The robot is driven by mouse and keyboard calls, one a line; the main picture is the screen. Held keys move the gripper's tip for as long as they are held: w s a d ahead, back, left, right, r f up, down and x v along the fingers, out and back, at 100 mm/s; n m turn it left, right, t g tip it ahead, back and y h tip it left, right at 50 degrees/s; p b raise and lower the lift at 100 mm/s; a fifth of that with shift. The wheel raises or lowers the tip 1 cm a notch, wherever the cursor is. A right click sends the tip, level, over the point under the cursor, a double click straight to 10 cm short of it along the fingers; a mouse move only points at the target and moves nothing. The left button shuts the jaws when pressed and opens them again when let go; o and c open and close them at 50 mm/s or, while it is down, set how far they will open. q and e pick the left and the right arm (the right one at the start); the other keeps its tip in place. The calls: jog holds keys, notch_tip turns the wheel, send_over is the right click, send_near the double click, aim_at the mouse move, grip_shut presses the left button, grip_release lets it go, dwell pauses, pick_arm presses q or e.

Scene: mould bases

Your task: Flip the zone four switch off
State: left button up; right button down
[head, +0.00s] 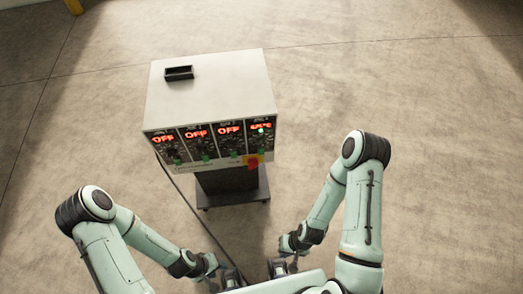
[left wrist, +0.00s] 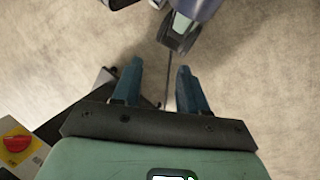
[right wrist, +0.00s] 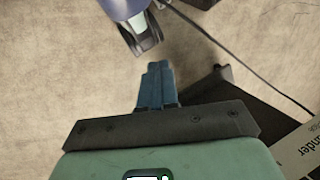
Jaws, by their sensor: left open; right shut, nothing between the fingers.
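The zone four panel (head: 260,134) is the rightmost of the modules on the front of the white controller box (head: 210,80).
The other three modules (head: 196,142) read OFF in red. A red and yellow knob (head: 252,161) sits just below zone four and shows in the left wrist view (left wrist: 17,145). A black tray (head: 179,73) is on the box top. A dark cable (head: 200,220) runs across the floor.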

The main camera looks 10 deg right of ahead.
jog(key=w+r+n+t+h+b, duration=0.35)
jog(key=w+t+b, duration=0.35)
jog(key=w+t, duration=0.8)
jog(key=w+r+t+h+b, duration=0.1)
jog(key=w+r+t+b, duration=0.1)
jog(key=w+r, duration=0.4)
notch_tip(320, 180, up, 4)
jog(key=shift+f, duration=0.15)
jog(key=shift+w+m+h+b, duration=0.1)
jog(key=shift+m+h+b, duration=0.15)
jog(key=shift+b, duration=0.1)
